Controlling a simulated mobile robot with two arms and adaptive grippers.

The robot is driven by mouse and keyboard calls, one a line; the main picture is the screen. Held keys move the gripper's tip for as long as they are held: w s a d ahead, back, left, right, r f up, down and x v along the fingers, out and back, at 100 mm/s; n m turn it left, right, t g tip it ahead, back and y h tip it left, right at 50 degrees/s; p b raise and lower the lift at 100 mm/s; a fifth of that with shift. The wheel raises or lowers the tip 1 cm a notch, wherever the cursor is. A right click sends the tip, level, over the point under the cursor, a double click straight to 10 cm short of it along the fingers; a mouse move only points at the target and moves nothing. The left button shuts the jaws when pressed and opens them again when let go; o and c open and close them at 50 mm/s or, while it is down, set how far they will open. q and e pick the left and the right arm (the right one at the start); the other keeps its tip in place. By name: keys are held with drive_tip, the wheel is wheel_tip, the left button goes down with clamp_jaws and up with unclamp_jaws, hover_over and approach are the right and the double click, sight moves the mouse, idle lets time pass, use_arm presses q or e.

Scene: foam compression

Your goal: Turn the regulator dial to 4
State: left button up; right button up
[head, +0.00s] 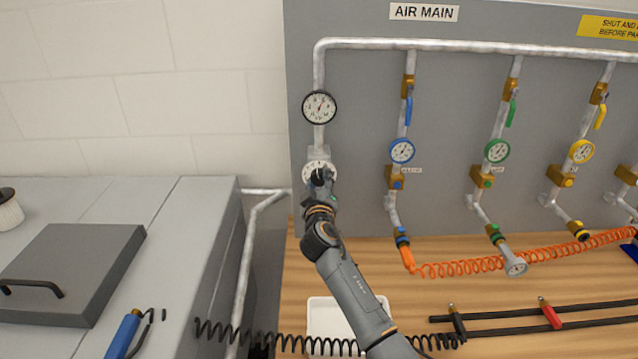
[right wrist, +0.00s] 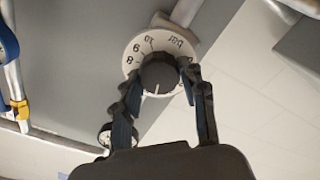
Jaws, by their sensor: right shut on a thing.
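The regulator dial has a round white scale plate (right wrist: 133,50) with a black knob (right wrist: 159,72) at its middle. The scale shows upside down in the right wrist view, with 10, 8 and "bar" readable. A white pointer line on the knob points toward the bottom of that view; the number beside it is hidden or unclear. My right gripper (right wrist: 160,77) is shut on the knob, one finger on each side. In the head view the scale plate (head: 309,170) sits on the left pipe, partly covered by my right gripper (head: 320,178). My left gripper is not in view.
A black-rimmed gauge (head: 319,107) is just above the regulator. Blue (head: 402,151), green (head: 497,150) and yellow (head: 582,151) gauges are on pipes to the right. An orange coiled hose (head: 470,268) hangs over the wooden bench (head: 400,295). A white tray (head: 318,315) lies below my right arm.

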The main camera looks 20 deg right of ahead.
drive_tip(key=shift+n, duration=1.2)
drive_tip(key=o, duration=1.2)
drive_tip(key=shift+c, duration=0.2)
drive_tip(key=v, duration=1.2)
